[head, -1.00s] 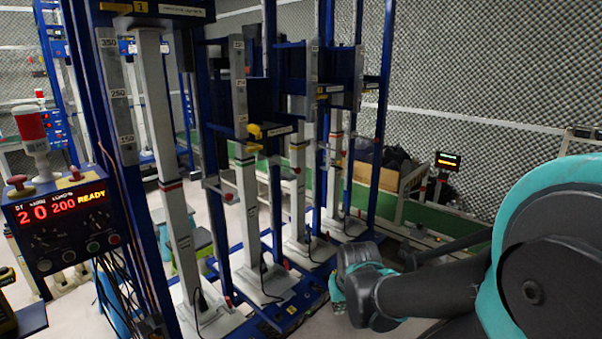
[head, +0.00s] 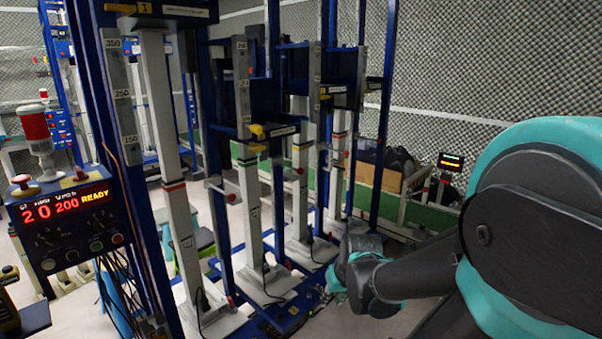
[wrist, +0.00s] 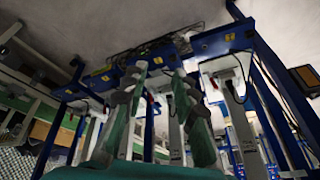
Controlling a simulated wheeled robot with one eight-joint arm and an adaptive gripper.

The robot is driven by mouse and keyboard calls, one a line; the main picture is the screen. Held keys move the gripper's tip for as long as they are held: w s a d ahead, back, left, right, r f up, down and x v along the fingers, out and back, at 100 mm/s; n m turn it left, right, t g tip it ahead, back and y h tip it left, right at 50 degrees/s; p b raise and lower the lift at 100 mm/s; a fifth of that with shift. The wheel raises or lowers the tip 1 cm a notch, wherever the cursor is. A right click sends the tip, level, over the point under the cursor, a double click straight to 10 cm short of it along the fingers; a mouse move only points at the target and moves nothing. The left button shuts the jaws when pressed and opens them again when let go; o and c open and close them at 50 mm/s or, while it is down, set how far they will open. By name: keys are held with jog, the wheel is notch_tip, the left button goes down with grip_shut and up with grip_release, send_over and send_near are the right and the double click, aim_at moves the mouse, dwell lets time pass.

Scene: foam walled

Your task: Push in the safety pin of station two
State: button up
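Several blue test stations with grey columns stand in a row. A yellow plate marked 1 (head: 146,8) is on the nearest. The second station's column (head: 250,215) stands behind it, with a yellow part (head: 257,131) on its blue crosspiece. Small red-tipped pin-like parts stick out beside the columns, one near the first and second columns (head: 232,198) and another further right (head: 297,170). I cannot tell for certain which is station two's safety pin. My gripper (head: 338,285) is low, right of the station bases. In the wrist view its teal fingers (wrist: 163,72) are apart, with nothing between them.
A control box (head: 68,215) with red digits and READY stands at the left, under a red-and-white lamp. Blue base rails (head: 270,318) and cables run along the floor. A cardboard box (head: 392,179) and a green strip lie behind. Foam covers the back wall.

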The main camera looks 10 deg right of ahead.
jog(key=shift+o, duration=1.2)
jog(key=w+a+r+n+t+y, duration=0.1)
jog(key=w+a+r+y, duration=0.2)
jog(key=w, duration=0.8)
notch_tip(320, 180, up, 2)
jog(key=shift+a+r+n+y, duration=0.1)
jog(key=shift+a+n+y, duration=0.1)
jog(key=shift+n+y, duration=0.3)
jog(key=n+t+y, duration=0.2)
jog(key=t+y, duration=0.4)
jog(key=t, duration=0.3)
send_near(302, 171)
jog(key=x, duration=1.1)
jog(key=shift+w, duration=0.25)
jog(key=shift+c, duration=0.6)
grip_shut()
